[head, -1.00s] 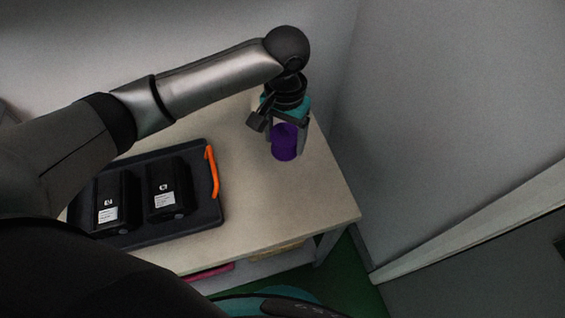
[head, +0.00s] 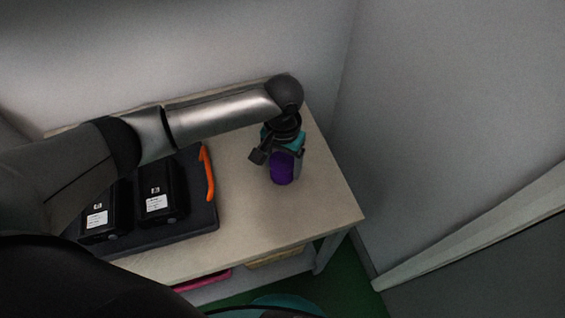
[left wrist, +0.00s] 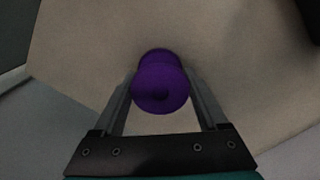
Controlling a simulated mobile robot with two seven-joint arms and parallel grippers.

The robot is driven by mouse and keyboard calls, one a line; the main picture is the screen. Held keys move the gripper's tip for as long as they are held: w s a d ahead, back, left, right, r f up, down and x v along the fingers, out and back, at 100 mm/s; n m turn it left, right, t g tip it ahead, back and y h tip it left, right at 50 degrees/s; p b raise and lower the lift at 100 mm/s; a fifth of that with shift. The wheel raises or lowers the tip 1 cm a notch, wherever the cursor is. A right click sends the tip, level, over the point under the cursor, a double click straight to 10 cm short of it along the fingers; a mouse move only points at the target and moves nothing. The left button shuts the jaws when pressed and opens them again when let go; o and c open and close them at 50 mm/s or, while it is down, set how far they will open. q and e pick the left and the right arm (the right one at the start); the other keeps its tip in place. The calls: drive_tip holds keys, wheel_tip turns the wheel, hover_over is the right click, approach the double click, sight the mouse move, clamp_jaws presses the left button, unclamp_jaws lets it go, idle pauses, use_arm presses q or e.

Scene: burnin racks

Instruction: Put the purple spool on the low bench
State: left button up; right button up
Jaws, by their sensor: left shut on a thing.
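The purple spool (head: 282,168) is between the fingers of my left gripper (head: 284,172), over the right part of the low bench (head: 325,205). My left gripper is shut on it. In the left wrist view the spool (left wrist: 161,84) sits between the two fingertips (left wrist: 160,88), with the pale bench top (left wrist: 90,45) behind it. I cannot tell whether the spool's base touches the bench top. My right gripper is not in view.
A dark tray (head: 200,225) with an orange handle (head: 207,173) holds two black boxes (head: 160,188) on the bench's left part. Grey walls stand behind and to the right. Pink (head: 205,281) and tan items lie on a shelf below. The bench top around the spool is clear.

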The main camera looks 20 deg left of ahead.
sight(283, 161)
use_arm(q)
drive_tip(key=shift+f, duration=0.1)
drive_tip(key=o, duration=1.2)
drive_tip(key=shift+c, duration=0.2)
drive_tip(key=shift+o, duration=1.3)
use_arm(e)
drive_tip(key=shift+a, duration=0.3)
use_arm(q)
wheel_tip(283, 161, up, 12)
drive_tip(key=p, duration=0.3)
drive_tip(key=shift+f+p, duration=0.2)
drive_tip(key=shift+p, duration=0.2)
drive_tip(key=shift+r, duration=0.35)
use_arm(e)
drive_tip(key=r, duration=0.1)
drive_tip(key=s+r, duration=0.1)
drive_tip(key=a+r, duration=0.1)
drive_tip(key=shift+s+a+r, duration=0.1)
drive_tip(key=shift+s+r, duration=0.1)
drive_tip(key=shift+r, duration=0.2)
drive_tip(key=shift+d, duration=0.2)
